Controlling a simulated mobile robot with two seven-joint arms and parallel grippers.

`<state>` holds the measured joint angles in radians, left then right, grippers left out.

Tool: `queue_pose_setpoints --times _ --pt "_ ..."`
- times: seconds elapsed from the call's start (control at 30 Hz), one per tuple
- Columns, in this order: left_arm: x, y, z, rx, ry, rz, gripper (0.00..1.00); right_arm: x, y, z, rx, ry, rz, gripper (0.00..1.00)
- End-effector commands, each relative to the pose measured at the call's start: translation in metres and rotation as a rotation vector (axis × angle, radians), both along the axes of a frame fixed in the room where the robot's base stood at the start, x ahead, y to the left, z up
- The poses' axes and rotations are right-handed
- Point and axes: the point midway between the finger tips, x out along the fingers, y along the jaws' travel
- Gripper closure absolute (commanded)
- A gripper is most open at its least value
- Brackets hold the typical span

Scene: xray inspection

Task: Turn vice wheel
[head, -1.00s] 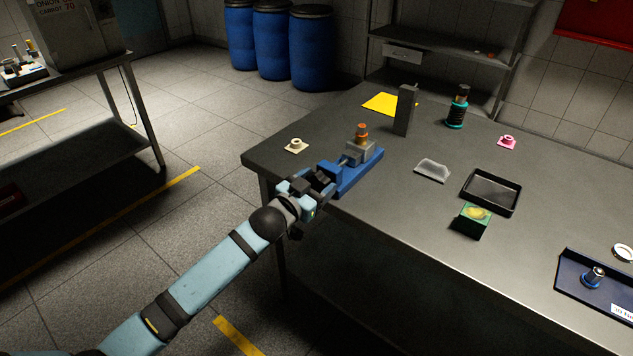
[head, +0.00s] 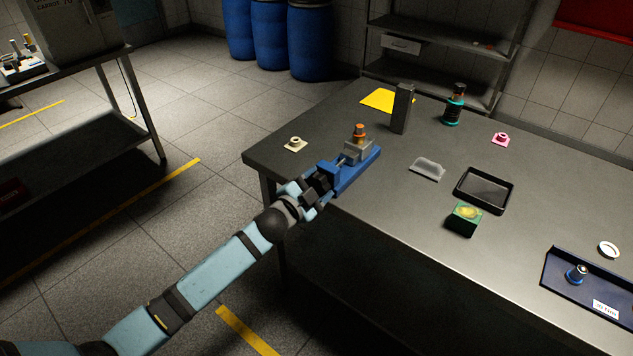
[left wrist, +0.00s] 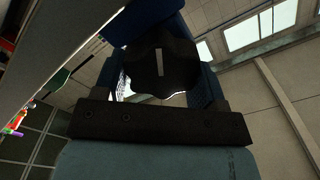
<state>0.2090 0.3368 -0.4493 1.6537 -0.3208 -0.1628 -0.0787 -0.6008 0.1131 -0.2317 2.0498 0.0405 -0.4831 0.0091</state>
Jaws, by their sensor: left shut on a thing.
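The blue vice (head: 345,172) sits at the near left corner of the metal table, with an orange-topped piece (head: 359,132) standing in its grey jaws. My left gripper (head: 318,186) is at the vice's near end, where the wheel is, and hides most of it. In the left wrist view the dark, lobed vice wheel (left wrist: 163,85) with a pale line on its face fills the space at the gripper (left wrist: 160,100). The left gripper is shut on the wheel; the pale line stands nearly upright in that view. My right gripper is not in view.
Around the vice on the table (head: 400,230) are a cream knob-like piece (head: 295,144), a grey upright block (head: 402,108), a clear tray (head: 427,168), a black tray (head: 484,190) and a green box (head: 463,218). A blue tray (head: 590,285) lies at the right. The table's front edge is close to my left arm.

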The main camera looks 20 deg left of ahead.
Motion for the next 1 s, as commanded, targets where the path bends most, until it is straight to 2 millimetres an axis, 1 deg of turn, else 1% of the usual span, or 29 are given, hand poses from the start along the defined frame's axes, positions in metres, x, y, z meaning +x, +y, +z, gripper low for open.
queue_pose_setpoints --times 0.2,0.57,0.6,0.67,0.7,1.0 --pt "-0.0001 -0.0004 -0.0003 0.030 -0.011 0.000 0.59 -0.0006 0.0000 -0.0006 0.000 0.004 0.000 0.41" --pt "-0.0001 -0.0003 -0.0004 0.031 -0.012 -0.001 0.59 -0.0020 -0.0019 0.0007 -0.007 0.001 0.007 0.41" --pt "-0.0001 -0.0003 -0.0004 0.031 -0.012 -0.001 0.26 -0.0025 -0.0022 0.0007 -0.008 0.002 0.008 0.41" --pt "-0.0001 -0.0003 -0.0004 0.031 -0.012 -0.001 0.13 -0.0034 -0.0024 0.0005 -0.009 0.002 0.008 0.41" --pt "-0.0001 -0.0003 -0.0004 0.031 -0.011 0.000 0.10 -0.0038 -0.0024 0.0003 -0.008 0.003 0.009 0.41" --pt "-0.0027 0.0009 -0.0004 0.031 -0.011 0.000 0.10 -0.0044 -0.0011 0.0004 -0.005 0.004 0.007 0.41"
